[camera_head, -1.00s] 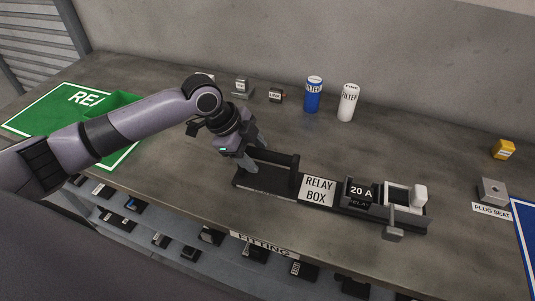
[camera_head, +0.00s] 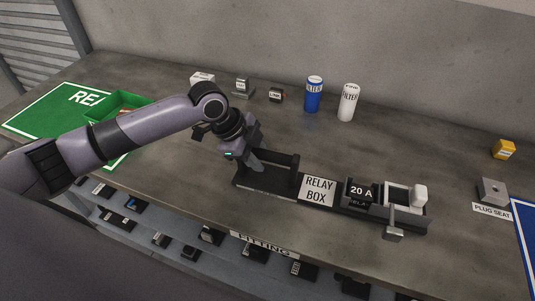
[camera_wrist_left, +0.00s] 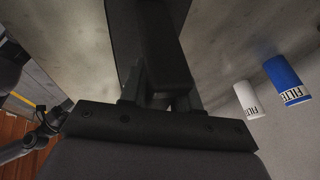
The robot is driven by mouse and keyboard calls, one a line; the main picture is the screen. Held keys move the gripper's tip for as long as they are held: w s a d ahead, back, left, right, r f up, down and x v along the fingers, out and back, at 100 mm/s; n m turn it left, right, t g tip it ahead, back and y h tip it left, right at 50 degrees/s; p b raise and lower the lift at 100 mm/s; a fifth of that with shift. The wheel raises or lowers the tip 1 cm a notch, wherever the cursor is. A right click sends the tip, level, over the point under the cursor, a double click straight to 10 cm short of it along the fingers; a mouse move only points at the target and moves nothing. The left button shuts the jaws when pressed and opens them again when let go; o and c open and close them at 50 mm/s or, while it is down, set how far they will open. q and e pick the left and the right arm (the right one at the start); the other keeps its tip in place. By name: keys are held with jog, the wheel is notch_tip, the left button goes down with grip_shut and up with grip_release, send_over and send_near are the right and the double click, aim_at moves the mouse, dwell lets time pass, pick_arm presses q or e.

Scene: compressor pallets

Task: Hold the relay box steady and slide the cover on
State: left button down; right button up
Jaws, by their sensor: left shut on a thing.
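The relay box (camera_head: 317,191) is a long black unit lying along the front of the grey bench, with a white RELAY BOX label. At its left end is a raised black bar (camera_head: 281,158) above a dark base. A black 20 A relay (camera_head: 360,191) sits right of the label, and a pale frame with a white block (camera_head: 420,194) is at the right end. My left gripper (camera_head: 257,166) is shut at the bar's left end. In the left wrist view its fingers (camera_wrist_left: 165,95) close on a dark bar. I cannot make out a separate cover. My right gripper is not clearly seen.
A blue filter (camera_head: 313,95) and a white filter (camera_head: 347,103) stand behind the box. A plug seat (camera_head: 491,192) and a yellow part (camera_head: 504,149) are at the right. A green tray (camera_head: 118,103) is at the left. The bench between filters and box is clear.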

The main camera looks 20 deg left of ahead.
jog(key=shift+r, duration=0.25)
dwell(0.3)
jog(key=shift+r+p, duration=0.25)
jog(key=shift+p, duration=0.25)
jog(key=shift+c, duration=0.3)
dwell(1.0)
